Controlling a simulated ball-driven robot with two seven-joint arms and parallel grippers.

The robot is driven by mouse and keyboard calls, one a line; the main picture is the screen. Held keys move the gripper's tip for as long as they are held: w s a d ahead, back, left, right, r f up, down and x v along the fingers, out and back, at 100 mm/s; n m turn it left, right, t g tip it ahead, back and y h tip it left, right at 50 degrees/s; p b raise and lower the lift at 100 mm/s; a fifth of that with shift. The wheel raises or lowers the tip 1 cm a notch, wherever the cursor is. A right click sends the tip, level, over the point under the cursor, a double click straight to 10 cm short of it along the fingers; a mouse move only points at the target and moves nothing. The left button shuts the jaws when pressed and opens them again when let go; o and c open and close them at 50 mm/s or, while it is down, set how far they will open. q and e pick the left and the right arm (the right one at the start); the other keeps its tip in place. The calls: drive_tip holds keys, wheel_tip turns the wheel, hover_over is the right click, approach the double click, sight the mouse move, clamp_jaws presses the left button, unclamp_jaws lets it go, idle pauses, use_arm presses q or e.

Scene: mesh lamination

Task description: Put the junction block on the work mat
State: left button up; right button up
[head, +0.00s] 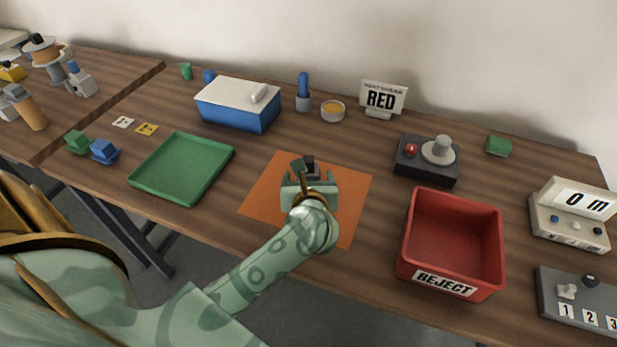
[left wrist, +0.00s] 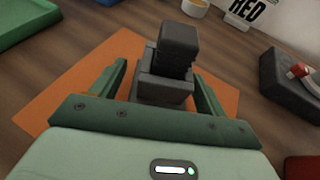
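The orange work mat (head: 350,215) lies in the middle of the table. A dark grey stepped block, which looks like the junction block (left wrist: 165,75), stands over the mat; its top also shows in the head view (head: 310,163). My left gripper (head: 308,177) is low over the mat. In the left wrist view its green fingers (left wrist: 162,82) stand on either side of the block, with narrow gaps visible, so it looks open around it. The block's underside is hidden. My right gripper is not in view.
The green tray (head: 182,168) is left of the mat and the red reject bin (head: 452,240) right. A blue box with a white lid (head: 238,108) stands behind. A dark joystick box (head: 427,165) is at the back right. Bare table surrounds the mat.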

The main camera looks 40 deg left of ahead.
use_arm(q)
drive_tip(key=shift+r, duration=0.3)
drive_tip(key=p+v, duration=0.2)
drive_tip(key=v, duration=1)
drive_tip(key=shift+f, duration=0.2)
